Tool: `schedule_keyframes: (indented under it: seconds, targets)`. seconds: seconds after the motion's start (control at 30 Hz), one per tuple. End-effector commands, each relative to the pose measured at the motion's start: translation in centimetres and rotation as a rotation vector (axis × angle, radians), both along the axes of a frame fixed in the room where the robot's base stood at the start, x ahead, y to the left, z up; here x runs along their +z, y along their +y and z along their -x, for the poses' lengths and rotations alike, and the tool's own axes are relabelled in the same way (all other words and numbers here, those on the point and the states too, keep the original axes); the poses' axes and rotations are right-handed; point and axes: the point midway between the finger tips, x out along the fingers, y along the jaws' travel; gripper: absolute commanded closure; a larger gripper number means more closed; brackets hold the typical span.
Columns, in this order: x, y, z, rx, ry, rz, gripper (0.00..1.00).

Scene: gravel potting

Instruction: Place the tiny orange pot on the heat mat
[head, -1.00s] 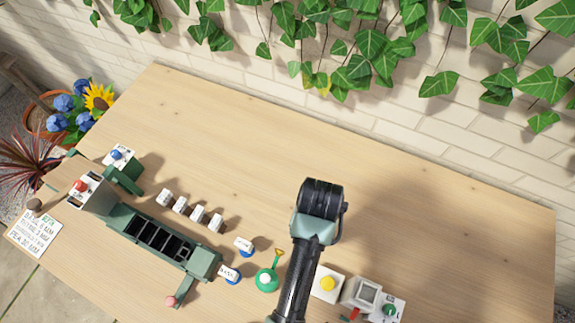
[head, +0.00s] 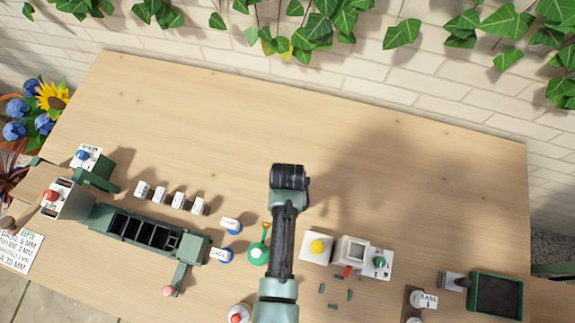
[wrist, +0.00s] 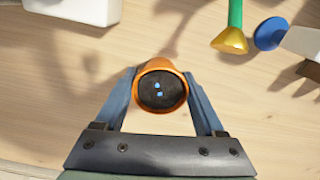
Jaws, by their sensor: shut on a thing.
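In the wrist view, my gripper (wrist: 162,86) is shut on the tiny orange pot (wrist: 180,67), with one finger on each side. The pot has a bright orange rim and dark fill with small pale blue specks on top. The wooden table shows below it. In the head view, my arm hides the gripper and pot. A dark rectangular panel with a green rim (head: 520,302) lies at the table's right front. I cannot tell for sure whether it is the heat mat.
A green watering can (head: 258,252) stands left of my arm. A yellow-button box (head: 316,248) and a scale-like box (head: 351,250) are to the right. A green compartment rack (head: 150,235) is at left. The table's back is clear.

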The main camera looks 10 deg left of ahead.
Motion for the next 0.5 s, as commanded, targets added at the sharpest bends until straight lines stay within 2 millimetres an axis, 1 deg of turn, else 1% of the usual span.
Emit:
schedule_keyframes:
  seconds: [0.17,0.2,0.27,0.3,0.33,0.5]
  targets:
    - [-0.39,0.00,-0.02,0.000,0.000,0.000,0.89]
    - [-0.31,0.00,-0.01,0.000,0.000,0.000,0.23]
    - [-0.29,0.00,0.00,0.000,0.000,0.000,0.13]
    - [-0.29,0.00,0.00,0.000,0.000,0.000,0.06]
    - [-0.29,0.00,0.01,0.000,0.000,0.000,0.00]
    - [-0.28,0.00,0.01,0.000,0.001,0.000,0.00]
